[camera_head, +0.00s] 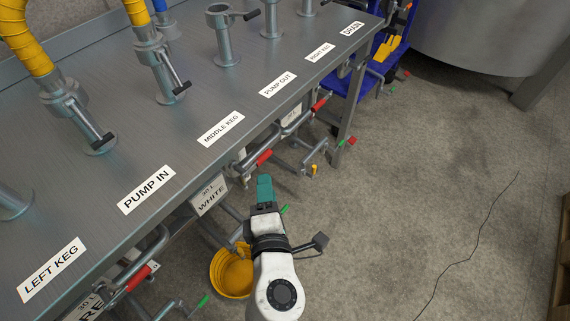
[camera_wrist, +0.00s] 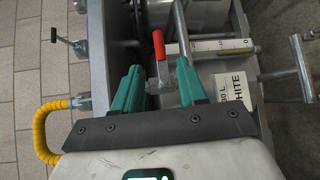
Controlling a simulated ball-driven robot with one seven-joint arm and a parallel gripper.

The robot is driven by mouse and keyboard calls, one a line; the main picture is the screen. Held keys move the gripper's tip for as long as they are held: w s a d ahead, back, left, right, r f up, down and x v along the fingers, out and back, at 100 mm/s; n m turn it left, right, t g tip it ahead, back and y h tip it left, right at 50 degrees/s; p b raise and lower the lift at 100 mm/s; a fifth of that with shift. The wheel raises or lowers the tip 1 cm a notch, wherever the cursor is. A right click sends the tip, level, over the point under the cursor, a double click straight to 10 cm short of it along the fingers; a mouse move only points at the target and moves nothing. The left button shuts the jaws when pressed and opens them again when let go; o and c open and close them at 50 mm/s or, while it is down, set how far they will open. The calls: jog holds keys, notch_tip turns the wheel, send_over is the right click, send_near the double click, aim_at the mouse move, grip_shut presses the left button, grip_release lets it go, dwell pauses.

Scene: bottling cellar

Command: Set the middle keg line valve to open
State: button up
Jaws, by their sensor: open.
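The middle keg valve has a red-handled lever (camera_head: 264,156) under the table edge, below the MIDDLE KEG label (camera_head: 221,128). In the head view the lever runs roughly along the table edge. In the wrist view the red handle (camera_wrist: 158,45) shows just beyond and between the fingertips, its metal lower part reaching down between the fingers. My gripper (camera_head: 264,180) has teal fingers and is just below the red handle in the head view. In the wrist view my gripper (camera_wrist: 161,70) is open, with nothing clamped. Whether the fingers touch the lever cannot be told.
A steel table (camera_head: 190,85) with pipe stubs and labels stands to the left. A yellow bucket (camera_head: 233,273) is on the floor by my arm. Open floor lies to the right.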

aim_at(264, 154)
jog(key=w, duration=0.3)
jog(key=w+f+b, duration=0.1)
jog(key=w, duration=0.3)
jog(key=w+a, duration=0.1)
jog(key=w, duration=0.2)
jog(key=shift+w+a+f+b, duration=0.1)
jog(key=shift+w+f+b, duration=0.1)
jog(key=shift+w+b, duration=0.1)
jog(key=shift+c, duration=0.4)
grip_shut()
jog(key=shift+s, duration=0.1)
